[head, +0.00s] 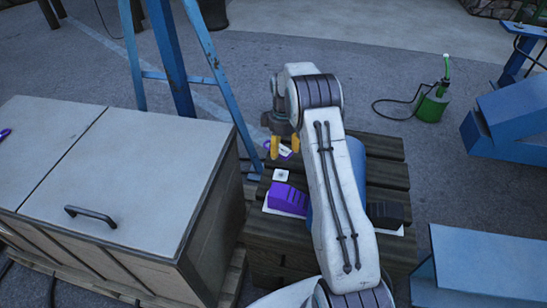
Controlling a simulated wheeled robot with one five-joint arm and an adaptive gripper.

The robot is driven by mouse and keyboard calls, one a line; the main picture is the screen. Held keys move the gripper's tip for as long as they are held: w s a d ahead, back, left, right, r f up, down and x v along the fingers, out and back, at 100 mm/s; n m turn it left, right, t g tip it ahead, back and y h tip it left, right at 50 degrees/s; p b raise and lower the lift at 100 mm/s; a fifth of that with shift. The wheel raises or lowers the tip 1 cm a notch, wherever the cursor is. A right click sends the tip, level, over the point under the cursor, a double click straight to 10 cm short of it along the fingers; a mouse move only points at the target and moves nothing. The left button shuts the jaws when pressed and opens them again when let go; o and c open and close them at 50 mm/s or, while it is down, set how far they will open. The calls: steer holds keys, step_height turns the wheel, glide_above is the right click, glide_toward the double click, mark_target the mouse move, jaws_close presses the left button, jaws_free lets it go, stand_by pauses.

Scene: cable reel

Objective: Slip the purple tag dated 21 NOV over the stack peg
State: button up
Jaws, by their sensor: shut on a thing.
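My gripper (285,147), with yellow fingertips, hangs over the far left part of a dark wooden slatted platform. It is shut on a purple tag with a white face (286,152), which shows between and just beyond the fingertips. The date on the tag is too small to read. A ribbed purple block (287,198) sits on a white sheet nearer still.
A large grey cabinet (105,175) with a handle stands left, a small purple item (4,133) at its edge. A ribbed black block (387,212) lies right of my arm. A blue A-frame (215,68) rises behind. A green sprayer (433,103) stands back right.

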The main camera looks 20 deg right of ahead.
mark_target(291, 169)
steer(key=d+f+n+b, duration=0.1)
steer(key=f+n, duration=0.1)
steer(key=n, duration=0.1)
steer(key=w+d+f+n+b, duration=0.1)
steer(key=f+n+b, duration=0.1)
steer(key=n, duration=0.1)
steer(key=w+d+f+n+b, duration=0.1)
steer(key=d+f+n, duration=0.1)
steer(key=n, duration=0.1)
steer(key=shift+d+f+n, duration=0.1)
steer(key=shift+f+n, duration=0.1)
steer(key=shift+n, duration=0.1)
steer(key=n, duration=0.1)
steer(key=f+n+b, duration=0.2)
steer(key=shift+w+d+f+n, duration=0.15)
steer(key=shift+d+f+n, duration=0.1)
steer(key=shift+n, duration=0.05)
steer(key=shift+f+b, duration=0.3)
steer(key=shift+f+b, duration=1.2)
steer(key=shift+f, duration=0.6)
steer(key=shift+f, duration=0.35)
steer(key=o, duration=1.2)
steer(key=shift+r, duration=0.1)
